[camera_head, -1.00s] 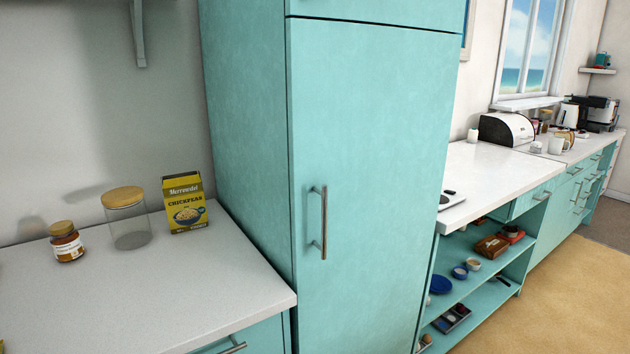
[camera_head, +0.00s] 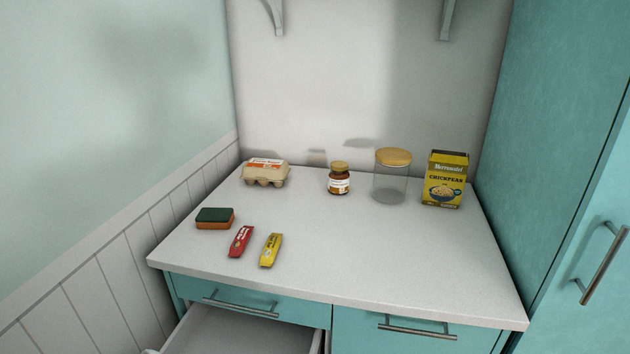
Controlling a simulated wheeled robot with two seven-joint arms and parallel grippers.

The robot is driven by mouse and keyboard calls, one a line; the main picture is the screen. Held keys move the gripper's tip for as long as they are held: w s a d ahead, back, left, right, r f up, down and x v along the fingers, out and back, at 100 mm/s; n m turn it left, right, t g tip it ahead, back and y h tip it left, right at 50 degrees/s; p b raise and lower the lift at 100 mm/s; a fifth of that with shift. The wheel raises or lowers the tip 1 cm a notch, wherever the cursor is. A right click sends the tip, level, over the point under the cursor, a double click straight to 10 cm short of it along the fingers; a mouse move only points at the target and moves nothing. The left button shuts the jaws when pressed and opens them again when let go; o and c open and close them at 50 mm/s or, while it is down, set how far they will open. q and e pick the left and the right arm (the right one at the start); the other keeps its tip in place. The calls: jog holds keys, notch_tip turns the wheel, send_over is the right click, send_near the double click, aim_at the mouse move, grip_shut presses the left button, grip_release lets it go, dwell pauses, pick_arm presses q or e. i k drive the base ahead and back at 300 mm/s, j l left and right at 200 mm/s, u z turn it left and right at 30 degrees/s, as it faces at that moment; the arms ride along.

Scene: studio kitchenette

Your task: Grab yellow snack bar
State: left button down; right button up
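The yellow snack bar (camera_head: 270,250) lies flat on the white counter (camera_head: 350,240), near its front edge and left of the middle. A red snack bar (camera_head: 241,241) lies just to its left, apart from it. Nothing covers the yellow bar. Neither of my grippers shows in the head view.
A sponge (camera_head: 215,218) lies left of the bars. An egg carton (camera_head: 265,172), a labelled jar (camera_head: 339,178), a glass canister (camera_head: 391,177) and a chickpea box (camera_head: 445,179) stand behind. An open drawer (camera_head: 246,332) juts out below the bars.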

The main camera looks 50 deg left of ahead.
aim_at(269, 255)
jog(key=u, duration=1.85)
